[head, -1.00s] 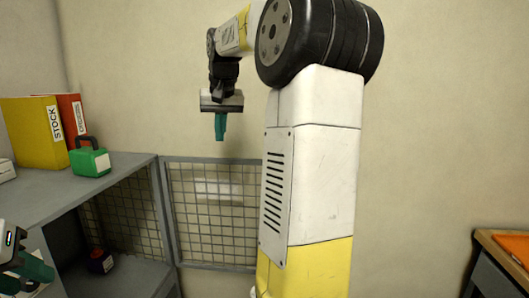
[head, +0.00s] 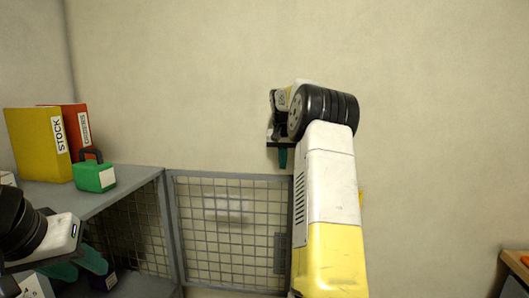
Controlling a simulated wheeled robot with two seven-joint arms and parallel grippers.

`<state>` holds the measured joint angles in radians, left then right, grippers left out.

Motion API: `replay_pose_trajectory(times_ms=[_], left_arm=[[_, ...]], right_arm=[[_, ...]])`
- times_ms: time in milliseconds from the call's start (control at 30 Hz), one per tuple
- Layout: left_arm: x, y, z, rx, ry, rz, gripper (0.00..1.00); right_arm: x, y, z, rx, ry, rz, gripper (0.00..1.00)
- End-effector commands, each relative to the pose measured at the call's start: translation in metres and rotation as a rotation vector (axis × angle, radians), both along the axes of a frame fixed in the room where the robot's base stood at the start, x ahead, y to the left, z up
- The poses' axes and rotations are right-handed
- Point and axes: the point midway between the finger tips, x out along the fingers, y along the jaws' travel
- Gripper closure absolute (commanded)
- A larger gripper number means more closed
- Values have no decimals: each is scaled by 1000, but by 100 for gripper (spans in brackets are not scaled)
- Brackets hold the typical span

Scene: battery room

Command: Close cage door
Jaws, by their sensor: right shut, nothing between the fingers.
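The cage door (head: 229,221) is a grey-framed wire mesh panel. It stands open, swung out to the right from the front right post of the grey shelf unit (head: 135,188). A small grey plate (head: 281,252) sits near its right edge, partly behind my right arm. My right gripper (head: 283,160) has its teal fingers shut and empty, pointing down, near the door's top right corner. I cannot tell whether it touches the door. My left gripper (head: 78,267) is at the lower left, its teal fingers apart in front of the shelf unit.
A yellow binder (head: 36,145), a red binder (head: 80,128) and a green case (head: 95,176) stand on top of the shelf unit. A dark item (head: 108,281) sits on the shelf inside, partly hidden. An orange-topped bench (head: 516,263) is at the lower right.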

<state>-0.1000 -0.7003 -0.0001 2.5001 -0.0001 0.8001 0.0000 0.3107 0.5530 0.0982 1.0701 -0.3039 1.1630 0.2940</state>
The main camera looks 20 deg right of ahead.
Motion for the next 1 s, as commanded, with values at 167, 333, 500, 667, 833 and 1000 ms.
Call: replay_pose_trajectory(times_ms=[167, 333, 500, 667, 833, 1000], left_arm=[[0, 0, 0, 0, 1, 0, 64], [0, 0, 0, 0, 0, 0, 64], [0, 0, 0, 0, 0, 0, 64], [0, 0, 0, 0, 0, 0, 64], [0, 0, 0, 0, 0, 0, 64], [0, 0, 0, 0, 0, 0, 64]], right_arm=[[-10, 5, -13, -1, -1, 1, 100], [-25, 13, -13, 0, 0, 1, 100], [-31, 16, -13, 0, -1, 0, 100], [-31, 16, -13, 0, -1, 0, 100], [-31, 17, -13, 0, -1, 0, 100], [-34, 23, -13, -1, 0, -9, 100]])
